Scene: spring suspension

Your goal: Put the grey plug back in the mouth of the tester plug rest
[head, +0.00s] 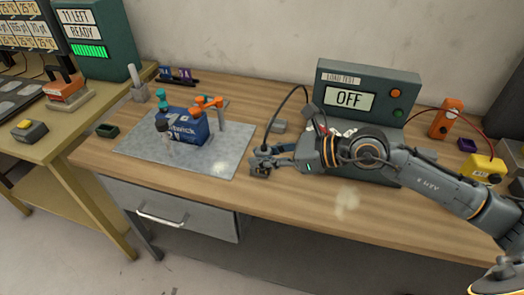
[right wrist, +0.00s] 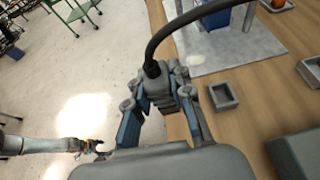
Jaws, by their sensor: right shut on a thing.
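My right gripper (head: 262,166) is shut on the grey plug (head: 260,172), over the front of the bench just right of the metal mat. In the right wrist view the plug (right wrist: 153,70) sits between the fingertips with a thick black cable rising from it, and the fingers hide part of it. A small grey open-topped box, apparently the tester plug rest (right wrist: 223,95), stands on the bench apart from the plug, and also shows in the head view (head: 278,126). Its mouth looks empty. My left gripper (right wrist: 95,147) appears small at lower left in the wrist view, its opening unclear.
The load tester (head: 365,90), reading OFF, stands at the back behind my right arm. A blue battery (head: 186,128) with orange and teal clamps stands on the metal mat (head: 225,165). An orange device (head: 446,118) and yellow block (head: 484,169) are at right. The bench front is clear.

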